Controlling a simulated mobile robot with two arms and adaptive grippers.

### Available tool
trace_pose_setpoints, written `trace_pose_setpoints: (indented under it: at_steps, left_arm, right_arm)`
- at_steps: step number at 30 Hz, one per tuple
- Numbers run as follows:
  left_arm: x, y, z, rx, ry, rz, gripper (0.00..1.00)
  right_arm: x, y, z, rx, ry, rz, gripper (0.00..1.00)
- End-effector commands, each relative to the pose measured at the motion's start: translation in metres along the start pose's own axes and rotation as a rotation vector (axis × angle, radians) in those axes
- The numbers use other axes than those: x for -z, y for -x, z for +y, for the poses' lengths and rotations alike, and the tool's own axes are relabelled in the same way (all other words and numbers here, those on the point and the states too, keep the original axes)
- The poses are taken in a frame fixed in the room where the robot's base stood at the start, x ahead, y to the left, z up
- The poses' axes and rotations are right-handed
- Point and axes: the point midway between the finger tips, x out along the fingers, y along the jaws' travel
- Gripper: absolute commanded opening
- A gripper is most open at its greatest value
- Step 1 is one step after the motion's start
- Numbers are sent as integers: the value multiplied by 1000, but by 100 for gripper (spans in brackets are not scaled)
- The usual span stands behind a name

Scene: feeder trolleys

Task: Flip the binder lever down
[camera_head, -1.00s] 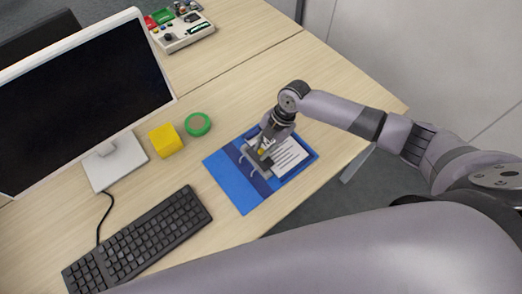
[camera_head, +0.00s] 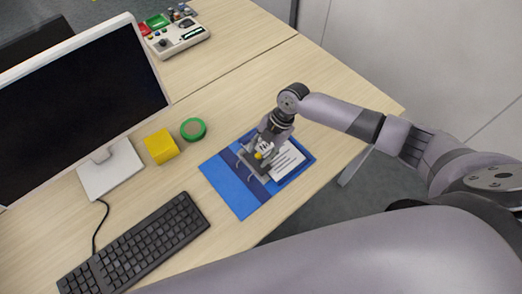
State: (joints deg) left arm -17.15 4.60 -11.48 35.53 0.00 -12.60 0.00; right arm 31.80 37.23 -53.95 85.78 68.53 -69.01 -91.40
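A blue binder (camera_head: 232,188) lies open on the wooden desk, with white printed paper (camera_head: 289,161) on its right side. Its metal ring mechanism (camera_head: 252,175) runs along the middle, with curved rings showing. My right gripper (camera_head: 262,154) is over the upper part of the mechanism, at the paper's left edge. A small yellow part (camera_head: 258,155) shows at the fingertips. The fingers overlap the mechanism, so I cannot make out the lever or whether the fingers are closed on it. My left gripper is out of view.
A keyboard (camera_head: 135,245), a monitor (camera_head: 75,100), a yellow cube (camera_head: 161,146) and a green tape roll (camera_head: 193,129) stand left of the binder. A device with colored parts (camera_head: 180,36) sits on the far desk. The desk between tape and binder is clear.

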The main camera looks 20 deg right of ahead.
Motion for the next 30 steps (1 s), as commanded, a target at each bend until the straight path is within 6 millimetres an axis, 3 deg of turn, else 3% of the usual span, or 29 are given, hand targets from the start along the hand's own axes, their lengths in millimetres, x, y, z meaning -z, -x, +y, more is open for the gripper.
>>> trace_pose_setpoints:
  at_steps: [5, 15, 21, 30]
  left_arm:
    - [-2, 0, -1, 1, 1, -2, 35]
    - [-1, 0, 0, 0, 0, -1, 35]
    - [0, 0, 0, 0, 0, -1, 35]
    - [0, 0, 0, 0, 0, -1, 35]
  right_arm:
    - [-1, 10, 1, -2, 0, -1, 39]
    - [-1, 78, 1, -2, 1, -3, 39]
    - [-1, 109, 0, -1, -1, -2, 39]
    - [0, 120, 0, 0, 0, 0, 39]
